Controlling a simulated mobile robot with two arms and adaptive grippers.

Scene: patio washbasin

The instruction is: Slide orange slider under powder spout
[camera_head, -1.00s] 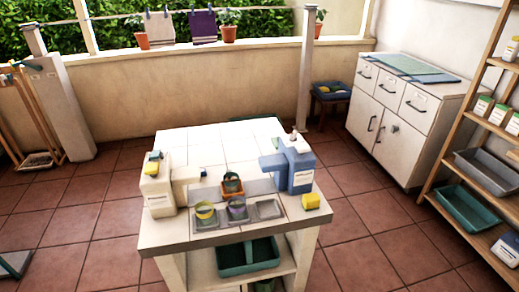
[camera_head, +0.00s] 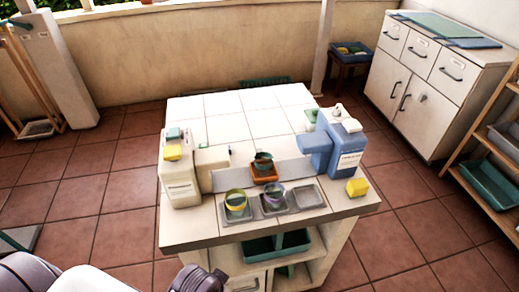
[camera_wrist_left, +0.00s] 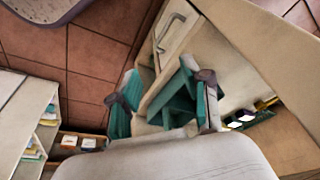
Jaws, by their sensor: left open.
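The orange slider (camera_head: 264,176) sits on a grey rail strip across the white-tiled counter, with a dark cup (camera_head: 263,160) on it. It lies between the cream dispenser (camera_head: 181,190) on the left and the blue dispenser (camera_head: 345,160) on the right. Their labels are too small to read, so I cannot tell which has the powder spout. My left gripper (camera_head: 198,280) shows partly at the bottom edge, in front of the counter and apart from the slider. In the left wrist view, its fingers (camera_wrist_left: 164,90) are spread and empty.
A yellow-rimmed cup (camera_head: 236,203) and a purple-rimmed cup (camera_head: 273,200) stand in grey trays in front of the rail. A yellow block (camera_head: 357,187) is at the front right. A green bin (camera_head: 257,248) is on the shelf below. The back counter is mostly clear.

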